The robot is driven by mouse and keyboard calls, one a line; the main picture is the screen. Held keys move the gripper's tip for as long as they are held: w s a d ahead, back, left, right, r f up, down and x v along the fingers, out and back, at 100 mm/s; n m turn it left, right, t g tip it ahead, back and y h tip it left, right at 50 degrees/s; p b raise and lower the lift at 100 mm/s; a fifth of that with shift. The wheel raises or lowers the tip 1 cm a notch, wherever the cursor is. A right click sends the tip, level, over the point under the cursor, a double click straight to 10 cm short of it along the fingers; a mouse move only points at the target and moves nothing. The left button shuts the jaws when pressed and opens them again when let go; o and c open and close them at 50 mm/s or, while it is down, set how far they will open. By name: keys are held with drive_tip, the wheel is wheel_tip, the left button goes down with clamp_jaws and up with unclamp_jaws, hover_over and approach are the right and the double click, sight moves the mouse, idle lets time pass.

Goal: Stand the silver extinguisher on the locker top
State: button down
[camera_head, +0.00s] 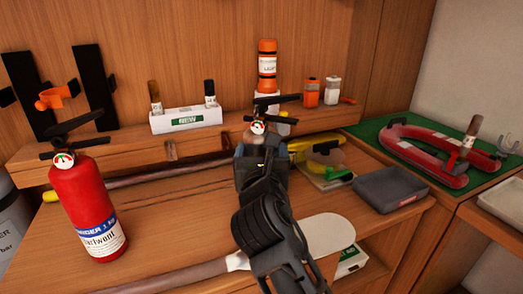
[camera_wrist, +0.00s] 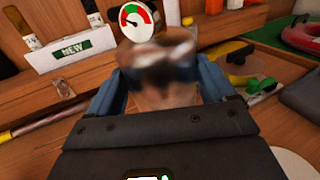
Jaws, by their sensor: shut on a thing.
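My gripper (camera_head: 262,152) is shut on the silver extinguisher (camera_head: 257,128) over the middle of the wooden top (camera_head: 180,215), taken here as the locker top. In the head view its black handle and round gauge show above my jaws. My gripper hides most of the body, so I cannot tell whether its base touches the wood. In the wrist view the blue fingers (camera_wrist: 165,85) flank its shiny, blurred metal body (camera_wrist: 165,62), with the gauge above.
A red extinguisher (camera_head: 88,205) stands at the left. A paddle (camera_head: 325,235) lies in front and a pole (camera_head: 140,178) behind. A yellow item (camera_head: 318,148) and a grey case (camera_head: 390,188) are at the right. The raised back shelf (camera_head: 110,165) holds flares and a white box (camera_head: 186,121).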

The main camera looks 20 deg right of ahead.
drive_tip(key=shift+r, duration=0.2)
unclamp_jaws()
drive_tip(key=shift+f, duration=0.35)
drive_tip(key=shift+r, duration=0.15)
drive_tip(key=v, duration=1.2)
drive_tip(key=shift+b, duration=0.35)
